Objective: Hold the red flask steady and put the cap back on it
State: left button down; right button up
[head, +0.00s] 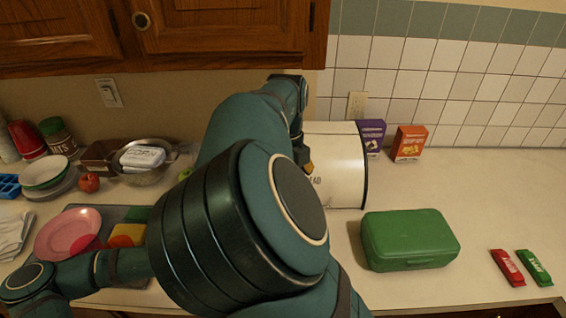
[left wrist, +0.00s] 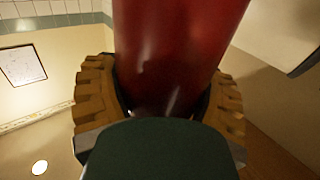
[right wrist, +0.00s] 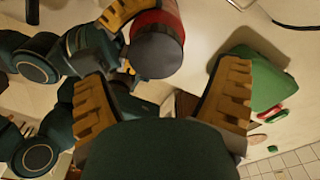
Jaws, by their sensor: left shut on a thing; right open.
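The red flask (left wrist: 175,45) fills the upper middle of the left wrist view. My left gripper (left wrist: 160,100) is shut on it, with one ribbed finger on each side. In the right wrist view the red flask (right wrist: 152,18) shows a dark grey end (right wrist: 158,52); I cannot tell whether this is its base or its top. My right gripper (right wrist: 160,98) is open and apart from the flask, whose grey end lies beyond the fingers. In the head view my arm hides the flask and my left gripper; a tan fingertip shows by the bread box. I cannot identify a loose cap.
A white bread box (head: 338,165) stands behind my arm. A green lunch box (head: 408,240), red bar (head: 507,267) and green bar (head: 534,267) lie right. A pink plate (head: 62,235), bowl (head: 130,172) and other clutter crowd the left.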

jog(key=n, duration=0.6)
jog(key=shift+s+d+f, duration=0.1)
jog(key=shift+f, duration=0.15)
jog(key=n, duration=0.6)
jog(key=shift+s+g, duration=0.1)
jog(key=shift+g, duration=0.2)
jog(key=n, duration=1.2)
jog(key=shift+r, duration=0.25)
jog(key=n, duration=0.6)
jog(key=shift+r, duration=0.4)
jog(key=n, duration=0.4)
jog(key=r+n, duration=0.1)
jog(key=n, duration=0.1)
jog(key=shift+a, duration=0.25)
jog(key=n, duration=0.2)
jog(key=r+n, duration=0.1)
jog(key=n, duration=0.1)
jog(key=n+t, duration=0.1)
jog(key=n, duration=0.1)
jog(key=shift+a+r, duration=0.1)
jog(key=shift+r, duration=0.15)
jog(key=n, duration=0.3)
jog(key=r+n, duration=0.1)
jog(key=shift+w+a, duration=0.1)
jog(key=shift+w, duration=0.15)
